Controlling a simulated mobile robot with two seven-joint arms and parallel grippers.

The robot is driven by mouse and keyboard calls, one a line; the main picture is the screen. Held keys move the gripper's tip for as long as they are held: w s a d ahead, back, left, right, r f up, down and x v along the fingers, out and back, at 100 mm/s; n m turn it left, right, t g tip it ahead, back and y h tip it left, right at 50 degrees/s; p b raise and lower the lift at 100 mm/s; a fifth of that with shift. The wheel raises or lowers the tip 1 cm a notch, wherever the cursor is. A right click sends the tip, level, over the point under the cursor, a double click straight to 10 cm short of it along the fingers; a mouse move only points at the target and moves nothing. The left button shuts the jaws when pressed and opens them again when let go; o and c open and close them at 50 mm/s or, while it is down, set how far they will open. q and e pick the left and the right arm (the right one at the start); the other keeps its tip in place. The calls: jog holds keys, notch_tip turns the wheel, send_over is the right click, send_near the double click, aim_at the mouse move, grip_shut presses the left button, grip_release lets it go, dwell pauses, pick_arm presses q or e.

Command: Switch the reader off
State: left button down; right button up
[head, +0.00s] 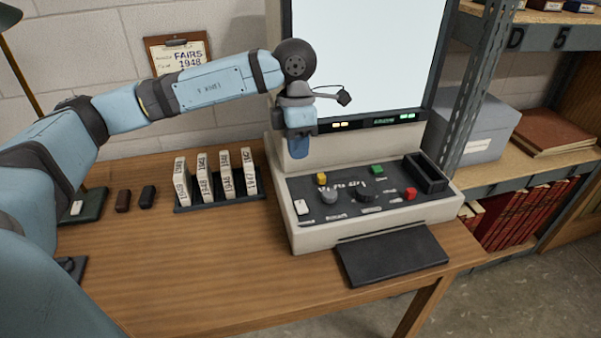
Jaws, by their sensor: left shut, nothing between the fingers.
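The reader (440,213) is a cream machine on the wooden table, with a tall pale screen (365,50) that looks lit. A strip under the screen shows yellow and green lights (384,122). My left gripper (298,153) points down, shut and empty, above and behind the panel's left part. Its fingertips appear apart from the controls. My right gripper is out of view.
A rack of dated white boxes (228,180) stands left of the reader, beside two small dark items (148,196). A dark flat plate (392,256) lies in front. Metal shelving (468,90) rises on the right.

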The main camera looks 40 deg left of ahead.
aim_at(300, 209)
pick_arm(q)
jog(key=f, duration=0.4)
jog(key=d+f+b, duration=0.1)
jog(key=f, duration=0.3)
jog(key=s+f, duration=0.1)
jog(key=f, duration=0.4)
jog(key=shift+s+d+b, duration=0.1)
jog(key=shift+d+b, duration=0.05)
jog(key=shift+b, duration=0.2)
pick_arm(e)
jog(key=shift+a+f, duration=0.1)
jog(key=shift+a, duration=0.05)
pick_arm(q)
jog(key=shift+s+d+f+b, duration=0.1)
jog(key=shift+f+b, duration=0.2)
jog(key=shift+f, duration=0.05)
jog(key=shift+r, duration=0.15)
